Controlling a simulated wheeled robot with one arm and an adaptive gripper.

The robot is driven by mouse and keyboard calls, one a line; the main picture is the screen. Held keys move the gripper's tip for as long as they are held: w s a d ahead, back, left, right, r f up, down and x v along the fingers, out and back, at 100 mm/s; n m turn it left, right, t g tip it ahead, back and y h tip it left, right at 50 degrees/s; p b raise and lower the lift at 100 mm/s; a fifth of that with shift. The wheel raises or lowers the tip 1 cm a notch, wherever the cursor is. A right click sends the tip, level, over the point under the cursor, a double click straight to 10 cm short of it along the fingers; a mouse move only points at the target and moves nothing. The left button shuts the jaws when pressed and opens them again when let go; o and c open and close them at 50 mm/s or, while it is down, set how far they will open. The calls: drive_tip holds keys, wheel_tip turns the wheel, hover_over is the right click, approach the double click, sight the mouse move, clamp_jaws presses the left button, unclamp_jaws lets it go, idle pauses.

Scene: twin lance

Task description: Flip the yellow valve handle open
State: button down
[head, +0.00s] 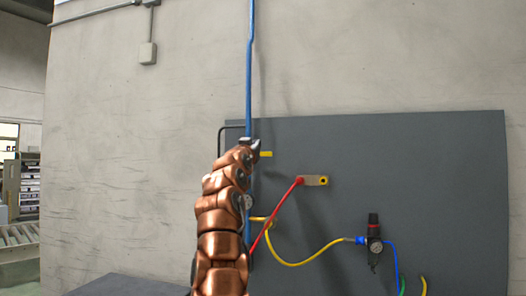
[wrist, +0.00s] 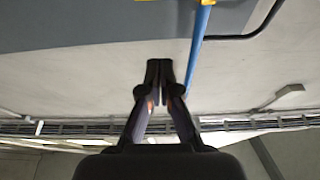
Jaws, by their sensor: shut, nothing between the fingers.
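The yellow valve handle (head: 266,154) shows in the head view as a short yellow bar just right of my gripper (head: 250,144). It sticks out to the right from the line of the blue pipe (head: 249,80); my gripper and arm hide the valve body. In the wrist view, a small yellow piece (wrist: 207,2) shows at the top edge on the blue pipe (wrist: 197,50). My gripper (wrist: 160,65) is shut and empty there, with its fingertips left of the pipe. I cannot tell whether it touches the handle.
A black bracket (head: 220,140) stands left of the pipe. The wall above the panel is mostly bare.

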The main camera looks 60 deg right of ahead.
drive_tip(key=shift+d+r, duration=0.1)
drive_tip(key=shift+d, duration=0.05)
drive_tip(key=p+x, duration=1)
drive_tip(key=p, duration=0.3)
wheel_tip(320, 180, down, 4)
drive_tip(key=b, duration=0.4)
drive_tip(key=shift+w, duration=0.1)
idle(0.3)
drive_tip(key=shift+a+f+m+b, duration=0.2)
drive_tip(key=shift+f+m+b, duration=0.1)
drive_tip(key=shift+b, duration=0.3)
